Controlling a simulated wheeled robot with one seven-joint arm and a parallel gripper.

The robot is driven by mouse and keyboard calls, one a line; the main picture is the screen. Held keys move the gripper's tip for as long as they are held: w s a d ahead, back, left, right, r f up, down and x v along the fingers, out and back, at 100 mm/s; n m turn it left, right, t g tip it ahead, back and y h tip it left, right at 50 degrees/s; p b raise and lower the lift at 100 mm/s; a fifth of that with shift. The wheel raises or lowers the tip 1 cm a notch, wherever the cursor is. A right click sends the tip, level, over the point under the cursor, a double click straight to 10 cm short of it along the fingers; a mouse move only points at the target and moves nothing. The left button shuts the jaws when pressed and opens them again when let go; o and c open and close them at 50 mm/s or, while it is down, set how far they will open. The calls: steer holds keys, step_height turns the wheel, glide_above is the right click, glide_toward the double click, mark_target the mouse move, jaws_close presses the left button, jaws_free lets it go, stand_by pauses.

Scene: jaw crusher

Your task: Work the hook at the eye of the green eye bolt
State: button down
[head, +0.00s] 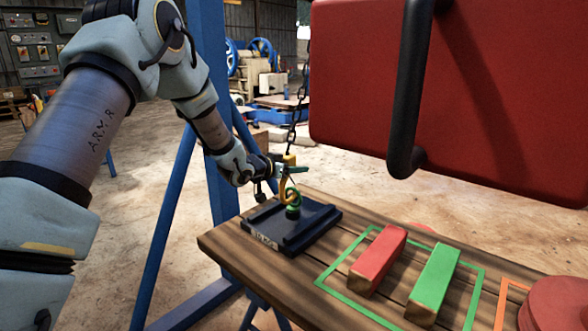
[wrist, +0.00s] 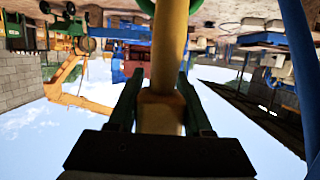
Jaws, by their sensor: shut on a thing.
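A yellow hook (head: 284,190) hangs from a dark chain (head: 293,128). My gripper (head: 290,169) is shut on the hook's upper part. In the wrist view the two dark green fingers (wrist: 160,100) close on either side of the yellow shank (wrist: 171,40). The green eye bolt (head: 293,207) stands upright on a dark plate (head: 317,216) on the wooden table. The hook's curved lower end overlaps the eye in the head view. I cannot tell whether its tip is through the eye or beside it. A bit of green (wrist: 146,5) shows at the top of the wrist view.
A red block (head: 378,262) and a green block (head: 434,285) lie inside a green outline on the wooden table (head: 225,240). A red round thing (head: 556,304) is at the right. A large red panel (head: 490,90) with a black handle (head: 410,90) hangs above. Blue struts (head: 166,225) stand left.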

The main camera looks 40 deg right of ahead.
steer(key=shift+d+r, duration=0.1)
steer(key=shift+r, duration=0.15)
steer(key=shift+w+d+r+p, duration=0.15)
steer(key=shift+d+r+p, duration=0.3)
steer(key=shift+r+p, duration=0.2)
steer(key=c, duration=0.8)
jaws_free()
steer(key=shift+r, duration=0.1)
steer(key=o, duration=0.6)
steer(key=shift+c, duration=0.2)
steer(key=v, duration=1)
steer(key=shift+a, duration=0.35)
